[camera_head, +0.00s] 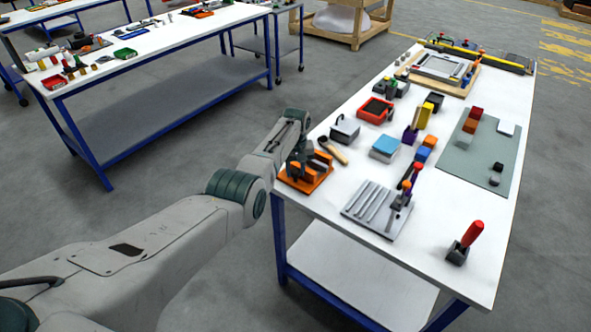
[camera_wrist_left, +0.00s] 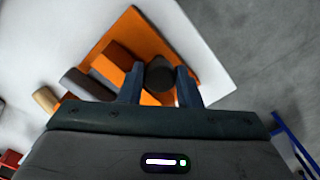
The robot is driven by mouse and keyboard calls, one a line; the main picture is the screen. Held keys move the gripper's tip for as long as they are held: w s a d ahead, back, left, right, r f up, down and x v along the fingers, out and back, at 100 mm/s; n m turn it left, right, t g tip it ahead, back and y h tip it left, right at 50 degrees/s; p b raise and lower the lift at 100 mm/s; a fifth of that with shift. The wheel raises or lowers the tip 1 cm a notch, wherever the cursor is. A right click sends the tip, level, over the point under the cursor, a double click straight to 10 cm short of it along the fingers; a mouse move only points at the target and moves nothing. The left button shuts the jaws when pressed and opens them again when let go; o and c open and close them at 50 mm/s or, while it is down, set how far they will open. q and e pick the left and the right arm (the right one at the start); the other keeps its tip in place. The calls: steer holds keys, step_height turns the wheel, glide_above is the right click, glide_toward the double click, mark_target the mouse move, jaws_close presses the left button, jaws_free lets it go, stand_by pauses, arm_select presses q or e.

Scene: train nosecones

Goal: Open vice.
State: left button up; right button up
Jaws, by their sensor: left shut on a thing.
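The vice (camera_head: 313,181) is orange with a flat base plate and stands at the near left corner of the white worktable. In the left wrist view its orange base (camera_wrist_left: 141,32) and orange-brown jaw blocks (camera_wrist_left: 112,62) show beyond my fingers. My left gripper (camera_head: 299,153) is over the vice. In the wrist view the left gripper (camera_wrist_left: 159,82) has one finger on each side of a dark round knob (camera_wrist_left: 160,72) on the vice and is shut on it. The gripper partly hides the vice in the head view. My right gripper is not in view.
On the worktable (camera_head: 294,201), a mallet with a wooden handle (camera_head: 335,152) and a dark box (camera_head: 345,129) lie near the vice. A grey slotted plate with levers (camera_head: 370,207) is to its right. The table's left edge is close by.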

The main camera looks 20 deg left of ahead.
arm_select(q)
steer(key=shift+w+a+r, duration=0.15)
steer(key=shift+w+r, duration=0.15)
steer(key=shift+r, duration=0.05)
stand_by(0.3)
steer(key=o, duration=0.9)
steer(key=shift+o, duration=0.3)
steer(key=shift+a+f, duration=0.1)
steer(key=shift+d+f, duration=0.1)
steer(key=shift+d, duration=0.1)
